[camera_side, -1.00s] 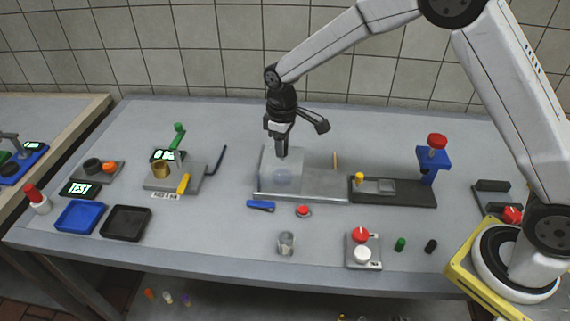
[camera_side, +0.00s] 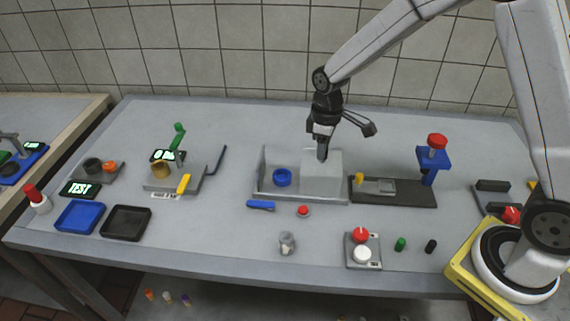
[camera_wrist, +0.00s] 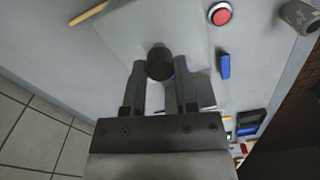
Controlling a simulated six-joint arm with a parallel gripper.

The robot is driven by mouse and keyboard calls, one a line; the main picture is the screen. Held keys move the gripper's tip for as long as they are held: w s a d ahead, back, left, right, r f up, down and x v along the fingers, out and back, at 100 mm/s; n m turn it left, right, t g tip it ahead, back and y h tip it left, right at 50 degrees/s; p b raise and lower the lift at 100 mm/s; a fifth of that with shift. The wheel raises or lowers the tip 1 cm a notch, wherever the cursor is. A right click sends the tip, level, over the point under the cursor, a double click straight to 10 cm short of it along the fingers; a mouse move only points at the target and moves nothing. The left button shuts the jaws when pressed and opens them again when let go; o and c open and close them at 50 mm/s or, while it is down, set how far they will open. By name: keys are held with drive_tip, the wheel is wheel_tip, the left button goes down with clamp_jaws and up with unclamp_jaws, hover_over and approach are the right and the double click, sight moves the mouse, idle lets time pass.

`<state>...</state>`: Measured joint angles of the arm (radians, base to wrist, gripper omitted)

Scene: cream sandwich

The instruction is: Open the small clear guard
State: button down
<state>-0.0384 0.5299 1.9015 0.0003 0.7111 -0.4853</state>
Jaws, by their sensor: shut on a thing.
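The small clear guard (camera_side: 322,178) is a pale, see-through box at the right end of a grey tray (camera_side: 262,192). A blue ring-shaped part (camera_side: 282,177) sits uncovered in the left part of the tray. My gripper (camera_side: 322,157) is at the top of the guard. In the wrist view its two fingers (camera_wrist: 161,72) are shut on a dark round knob (camera_wrist: 159,62) on the guard's pale top (camera_wrist: 150,27). The fingers hide part of the tray there.
A red button (camera_side: 303,211) and blue clip (camera_side: 261,206) lie in front of the tray. A dark base (camera_side: 415,197) with a blue press (camera_side: 433,160) stands close on the right. The table behind the tray is mostly clear.

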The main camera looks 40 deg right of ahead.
drive_tip(key=shift+s+d+r, duration=0.1)
drive_tip(key=shift+s+d, duration=0.05)
drive_tip(key=shift+d, duration=0.05)
drive_tip(key=shift+c, duration=1.9)
unclamp_jaws()
drive_tip(key=shift+r, duration=3.9)
drive_tip(key=s+f+m+t, duration=0.1)
drive_tip(key=s+f+m, duration=0.1)
drive_tip(key=s, duration=0.5)
drive_tip(key=s+d+f+m+t, duration=0.1)
drive_tip(key=s+f+m, duration=0.1)
drive_tip(key=s+m, duration=0.2)
drive_tip(key=s, duration=0.3)
drive_tip(key=shift+s+d+f+t, duration=0.15)
drive_tip(key=shift+s+f+t, duration=0.15)
drive_tip(key=shift+f, duration=0.05)
